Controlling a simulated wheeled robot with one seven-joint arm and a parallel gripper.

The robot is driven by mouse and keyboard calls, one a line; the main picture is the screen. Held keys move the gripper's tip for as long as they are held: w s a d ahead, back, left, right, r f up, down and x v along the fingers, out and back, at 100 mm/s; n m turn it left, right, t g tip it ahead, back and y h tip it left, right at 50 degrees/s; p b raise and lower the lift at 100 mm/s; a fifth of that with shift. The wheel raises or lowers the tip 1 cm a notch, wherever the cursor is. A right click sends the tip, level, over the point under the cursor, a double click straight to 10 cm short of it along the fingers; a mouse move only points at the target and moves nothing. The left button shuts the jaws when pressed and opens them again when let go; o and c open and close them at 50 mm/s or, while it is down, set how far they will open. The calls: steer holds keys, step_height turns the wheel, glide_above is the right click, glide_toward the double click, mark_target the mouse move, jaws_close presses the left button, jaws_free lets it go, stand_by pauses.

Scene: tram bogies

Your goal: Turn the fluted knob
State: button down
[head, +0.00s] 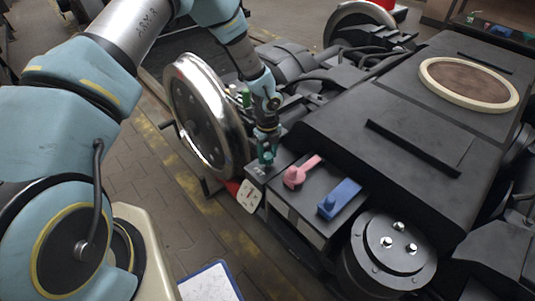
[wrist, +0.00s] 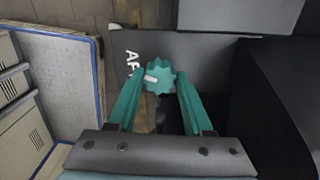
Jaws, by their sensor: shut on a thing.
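The fluted knob (wrist: 160,78) is teal with a scalloped rim. It sits on a dark grey panel (wrist: 215,55) marked with white letters, partly hidden. In the head view my gripper (head: 267,158) reaches down to the near end of the dark bogie box; there I cannot tell the knob apart from the fingers.
A pink lever (head: 300,172) and a blue lever (head: 338,198) stand right of my gripper. A shiny wheel (head: 205,115) is close on the left, with a white tag (head: 249,196) below. A blue-edged clipboard (head: 208,283) is at the bottom. The left floor is open.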

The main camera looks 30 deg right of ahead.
mark_target(267, 156)
steer(key=shift+c, duration=1.5)
jaws_free()
step_height(267, 156, up, 11)
steer(key=shift+f, duration=0.1)
